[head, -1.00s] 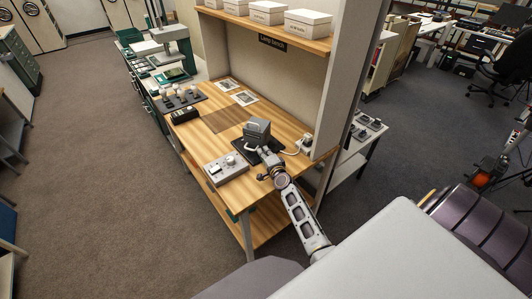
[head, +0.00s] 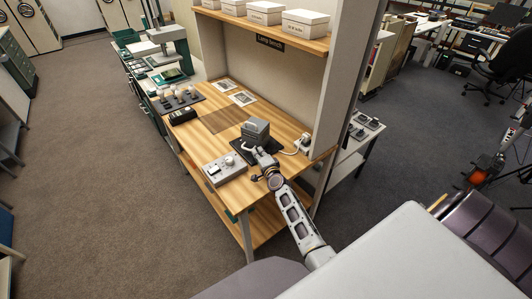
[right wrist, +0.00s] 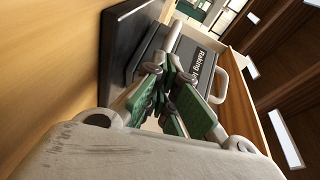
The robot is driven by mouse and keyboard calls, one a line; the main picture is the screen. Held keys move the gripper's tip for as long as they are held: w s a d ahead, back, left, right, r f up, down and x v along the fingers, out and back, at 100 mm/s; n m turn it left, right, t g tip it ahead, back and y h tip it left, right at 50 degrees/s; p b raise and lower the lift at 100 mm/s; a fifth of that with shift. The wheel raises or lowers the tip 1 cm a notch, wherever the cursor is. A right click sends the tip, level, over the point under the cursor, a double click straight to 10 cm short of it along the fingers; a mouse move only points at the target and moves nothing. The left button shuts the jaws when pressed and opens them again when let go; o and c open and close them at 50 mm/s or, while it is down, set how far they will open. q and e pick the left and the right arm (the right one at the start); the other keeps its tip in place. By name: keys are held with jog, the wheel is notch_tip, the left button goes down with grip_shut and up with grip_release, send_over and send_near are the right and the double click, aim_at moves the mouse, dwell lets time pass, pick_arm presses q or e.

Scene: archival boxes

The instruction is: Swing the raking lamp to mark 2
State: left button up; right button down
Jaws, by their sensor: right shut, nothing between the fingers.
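The raking lamp (head: 257,130) is a grey block-shaped head over a dark base plate (head: 242,148) on the wooden bench. In the right wrist view its dark face carries a partly hidden label starting "Raking" (right wrist: 197,62), with a pale handle (right wrist: 222,86) beside it. My right gripper (head: 258,152) is at the near side of the lamp, low over the base plate. Its green-padded fingers (right wrist: 172,98) are shut and empty, close in front of the lamp; I cannot tell whether they touch it. I cannot make out mark 2. My left gripper is not in view.
A grey control box (head: 225,168) stands at the bench's front edge, left of my arm. A dark tray of knobbed items (head: 178,98), prints (head: 243,98) and a brown mat (head: 222,120) lie further back. A post (head: 340,90) and shelf of white boxes (head: 306,22) bound the bench.

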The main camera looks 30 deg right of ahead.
aim_at(249, 150)
jog(key=shift+w+a+p, duration=0.15)
jog(key=shift+w+a, duration=0.3)
jog(key=shift+a, duration=0.3)
jog(key=shift+w+a+p, duration=0.15)
jog(key=shift+w+a, duration=0.25)
jog(key=shift+a, duration=0.3)
